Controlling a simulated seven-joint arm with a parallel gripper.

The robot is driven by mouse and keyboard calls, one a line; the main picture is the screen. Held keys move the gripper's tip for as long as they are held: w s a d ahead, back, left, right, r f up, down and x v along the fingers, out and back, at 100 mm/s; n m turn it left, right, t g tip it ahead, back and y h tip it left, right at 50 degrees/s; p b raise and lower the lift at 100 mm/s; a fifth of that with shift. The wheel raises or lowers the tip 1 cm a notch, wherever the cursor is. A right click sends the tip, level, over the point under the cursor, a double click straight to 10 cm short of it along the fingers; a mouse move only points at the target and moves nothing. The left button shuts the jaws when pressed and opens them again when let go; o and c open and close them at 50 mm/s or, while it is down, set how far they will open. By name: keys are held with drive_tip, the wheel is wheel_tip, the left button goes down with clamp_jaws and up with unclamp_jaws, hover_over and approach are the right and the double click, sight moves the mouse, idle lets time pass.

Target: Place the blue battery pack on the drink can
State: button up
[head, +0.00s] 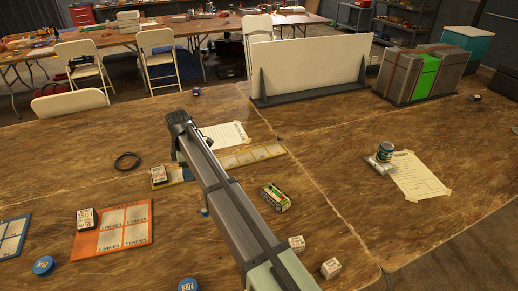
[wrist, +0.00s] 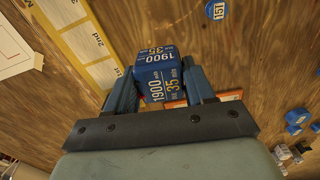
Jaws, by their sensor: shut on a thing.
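The blue battery pack (wrist: 155,72), printed "1900" and "35", is held between the two fingers of my gripper (wrist: 158,84) in the wrist view. In the head view my gripper (head: 178,122) is over the left part of the table, and I cannot make out the pack there. The drink can (head: 384,151), small with blue and tan bands, stands on the right part of the table at the edge of a taped paper sheet (head: 420,178). A small silver-white thing (head: 379,166) lies against its near side. My gripper is well to the left of the can.
A white panel (head: 310,66) on dark feet and grey-and-green bins (head: 424,76) stand at the back. A dark pack with green and yellow (head: 274,198) and white boxes (head: 331,268) lie right of my arm. An orange mat (head: 112,230) lies left. The table around the can is mostly clear.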

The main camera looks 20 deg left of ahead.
drive_tip(key=w+d+r+m, duration=0.1)
drive_tip(key=w+d+m, duration=0.1)
drive_tip(key=w+d, duration=1)
wheel_tip(320, 180, up, 11)
drive_tip(key=m, duration=1.5)
hover_over(388, 145)
drive_tip(key=shift+f, duration=4.8)
drive_tip(key=shift+f, duration=0.15)
